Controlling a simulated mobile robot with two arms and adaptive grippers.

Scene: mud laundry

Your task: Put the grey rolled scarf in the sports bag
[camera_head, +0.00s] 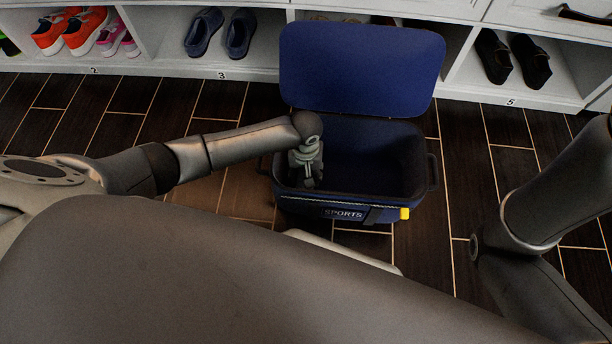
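The sports bag (352,213) is dark blue, with a "SPORTS" label and a yellow tag on its front. It stands on the floor at the picture's centre. Its lid (360,70) is up and leans back, so the bag is open. My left gripper (308,184) points down inside the left end of the bag's opening. Its fingers are small and dark here, and I cannot tell if they are apart or shut. I see no grey rolled scarf; the bag's inside is in deep shadow. My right arm is at the right edge, its gripper out of view.
A white shoe rack with numbered cubbies runs along the back. It holds orange sneakers (70,32), dark blue shoes (220,33) and black shoes (513,58). The dark tiled floor (462,160) is clear right of the bag. My own body covers the lower foreground.

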